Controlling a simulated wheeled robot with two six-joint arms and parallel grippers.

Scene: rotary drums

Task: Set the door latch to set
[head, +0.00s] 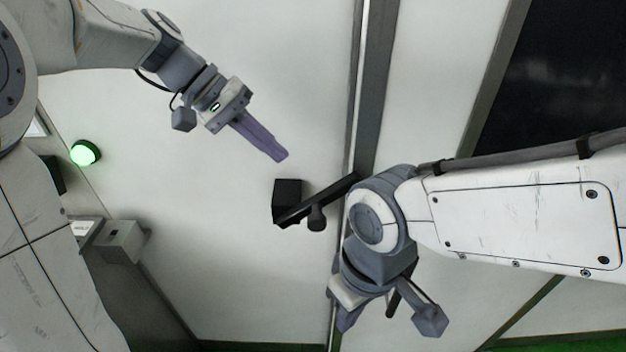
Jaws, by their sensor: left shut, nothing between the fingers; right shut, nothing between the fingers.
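The door latch (318,200) is a black bar on the white door. It runs up to the right from a black block (287,194), with a short round knob (316,219) below the bar. Its right end meets the grey door-edge strip, close to my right wrist. My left gripper (282,157) is shut and empty, above the latch block and apart from it. My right gripper (344,322) is shut and points down, below and right of the latch. My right wrist partly covers the strip beside the latch.
A green lit button (85,153) is on the left wall. A grey box (122,241) sits below it. A grey vertical strip (371,85) runs beside the latch. A dark window (560,80) is at upper right. The white panel around my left gripper is clear.

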